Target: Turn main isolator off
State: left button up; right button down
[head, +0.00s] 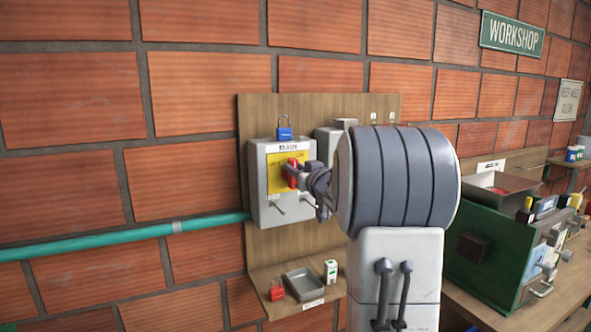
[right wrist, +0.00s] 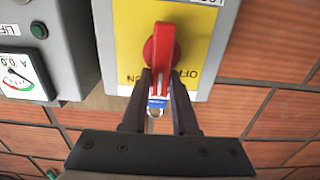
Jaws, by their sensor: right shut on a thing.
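The main isolator is a grey box labelled MAIN (head: 262,200) with a yellow plate (head: 272,160), mounted on a wooden wall board. Its red rotary handle (right wrist: 162,45) shows upright in the right wrist view, where the yellow plate's lettering appears upside down. My right gripper (head: 298,176) reaches the handle from the right. In the right wrist view its two dark fingers (right wrist: 160,78) are shut on the lower end of the red handle. A blue padlock (head: 285,134) sits on top of the box. My left gripper is not in view.
A shelf below the box holds a red padlock (head: 277,291), a grey tray (head: 304,284) and a small white-and-green item (head: 331,271). A green conduit (head: 120,242) runs left along the brick wall. A grey box with a gauge (right wrist: 20,75) adjoins the isolator.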

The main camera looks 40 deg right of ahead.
jog(key=n+b, duration=0.3)
jog(key=n, duration=0.1)
jog(key=a+f+n+b, duration=0.1)
jog(key=n+b, duration=0.3)
jog(key=a+f+n+b, duration=0.1)
jog(key=n+b, duration=0.2)
jog(key=n, duration=0.2)
jog(key=shift+w+a+b, duration=0.15)
jog(key=shift+w+b, duration=0.1)
jog(key=shift+b, duration=0.15)
jog(key=n+b, duration=0.1)
jog(key=n, duration=0.1)
jog(key=n+b, duration=0.2)
jog(key=n, duration=0.1)
jog(key=shift+a+f, duration=0.1)
jog(key=shift+f, duration=0.25)
jog(key=c, duration=0.7)
grip_release()
